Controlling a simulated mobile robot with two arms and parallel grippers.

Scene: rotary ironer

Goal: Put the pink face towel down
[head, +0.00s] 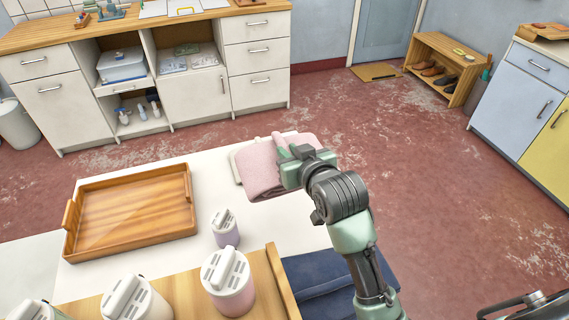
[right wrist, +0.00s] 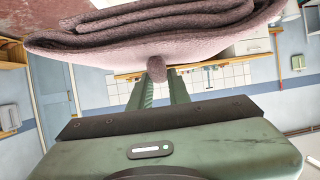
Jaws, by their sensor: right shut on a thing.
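The folded pink face towel (head: 262,172) is at the far right part of the white table (head: 165,160) in the head view. My right gripper (head: 283,150) is at its right side, shut on it. In the right wrist view the towel's folded layers (right wrist: 165,25) fill the top, and a small bunch of it sits between the fingers (right wrist: 157,88). A pale cloth edge (head: 236,165) shows beside and behind the towel. I cannot tell whether the towel touches what is below it. My left gripper is not in view.
A wooden tray (head: 130,212), empty, stands on the table's left. A lidded lilac canister (head: 225,230) stands between it and the towel. More canisters stand on a wooden board (head: 185,295) in front. A dark blue cloth (head: 325,285) lies near my right arm.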

